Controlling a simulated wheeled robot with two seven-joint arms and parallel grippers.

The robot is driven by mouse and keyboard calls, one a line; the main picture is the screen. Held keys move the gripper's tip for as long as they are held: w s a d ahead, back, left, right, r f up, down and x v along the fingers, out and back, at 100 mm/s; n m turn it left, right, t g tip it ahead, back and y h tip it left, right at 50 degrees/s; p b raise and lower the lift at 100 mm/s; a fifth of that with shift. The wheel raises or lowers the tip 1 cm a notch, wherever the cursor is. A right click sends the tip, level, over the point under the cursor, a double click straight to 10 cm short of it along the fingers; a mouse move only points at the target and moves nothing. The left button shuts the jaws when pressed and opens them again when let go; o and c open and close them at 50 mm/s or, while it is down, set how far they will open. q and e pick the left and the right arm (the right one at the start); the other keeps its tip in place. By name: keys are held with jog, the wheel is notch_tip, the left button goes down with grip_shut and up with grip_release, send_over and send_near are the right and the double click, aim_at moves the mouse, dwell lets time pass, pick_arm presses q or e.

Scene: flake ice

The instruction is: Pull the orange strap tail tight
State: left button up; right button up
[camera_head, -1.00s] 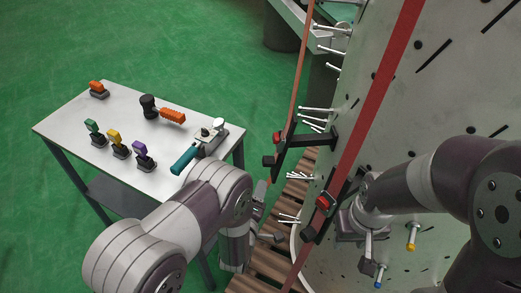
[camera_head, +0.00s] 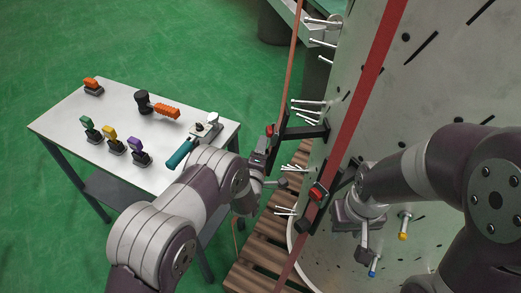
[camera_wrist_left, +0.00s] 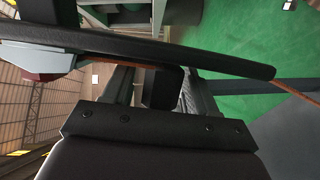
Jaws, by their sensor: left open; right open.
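The orange strap (camera_head: 291,62) runs down from the top in the head view to a black ratchet bar with a red buckle (camera_head: 270,130). A thin orange tail (camera_head: 235,235) shows below my left wrist; its middle is hidden by my arm. My left gripper (camera_head: 271,170) is open just below that buckle. In the left wrist view an orange-brown strap (camera_wrist_left: 301,93) passes behind a black bar (camera_wrist_left: 150,50) across the gripper; I cannot tell whether it lies between the fingers. My right gripper (camera_head: 345,228) is open beside the second red buckle (camera_head: 318,191), on the wide red strap (camera_head: 362,95).
A white table (camera_head: 70,125) at left holds a teal-handled tool (camera_head: 181,153), an orange brush (camera_head: 164,111) and several coloured small items. The pale drum (camera_head: 430,90), with protruding white pins (camera_head: 308,104), fills the right. Slatted wooden boards (camera_head: 255,270) lie below.

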pick_arm(q)
grip_shut()
jog(key=f+b, duration=0.3)
jog(key=shift+s+a+f, duration=0.1)
jog(key=shift+a, duration=0.15)
grip_release()
jog(key=v, duration=1.2)
jog(key=shift+s, duration=0.4)
jog(key=shift+a, duration=0.1)
